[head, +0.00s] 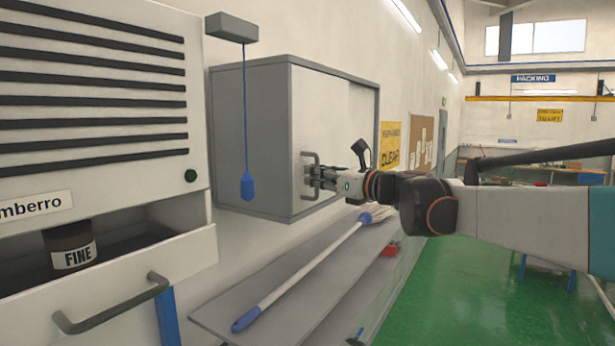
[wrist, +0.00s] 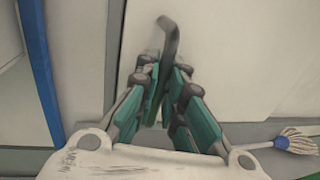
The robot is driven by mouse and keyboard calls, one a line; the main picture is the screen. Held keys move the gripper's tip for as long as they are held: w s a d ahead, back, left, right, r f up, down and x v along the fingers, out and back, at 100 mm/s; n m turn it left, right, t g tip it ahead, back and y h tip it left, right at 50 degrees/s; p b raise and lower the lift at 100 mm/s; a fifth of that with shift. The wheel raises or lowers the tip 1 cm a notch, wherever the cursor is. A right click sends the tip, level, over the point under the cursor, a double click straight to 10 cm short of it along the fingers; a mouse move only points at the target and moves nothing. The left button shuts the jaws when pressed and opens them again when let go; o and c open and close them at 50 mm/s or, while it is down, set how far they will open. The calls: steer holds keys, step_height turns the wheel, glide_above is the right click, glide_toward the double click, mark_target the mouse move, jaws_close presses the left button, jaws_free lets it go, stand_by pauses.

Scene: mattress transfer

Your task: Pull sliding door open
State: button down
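A grey wall cabinet (head: 250,135) has a pale front with two panels. The nearer panel is the sliding door (head: 318,110), with a dark grey bar handle (head: 307,158) near its left edge. A second panel (head: 362,110) shows to its right. My gripper (head: 316,177) is at the handle, with its fingers around the bar. In the wrist view, the handle (wrist: 171,35) runs between the two green-padded fingers, which are drawn close together on it.
A blue pull-cord (head: 247,185) hangs left of the cabinet. A vented unit with an open drawer (head: 110,285) stands at the near left. A mop (head: 300,275) lies on a grey bench (head: 225,315) below. The green floor (head: 450,280) at right is mostly clear.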

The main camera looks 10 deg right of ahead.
steer(key=w+d, duration=1.6)
steer(key=shift+w+d, duration=0.1)
steer(key=shift+w, duration=0.05)
steer(key=c, duration=2)
jaws_free()
steer(key=o, duration=0.3)
steer(key=shift+d, duration=0.25)
steer(key=shift+a, duration=0.25)
steer(key=v, duration=1.2)
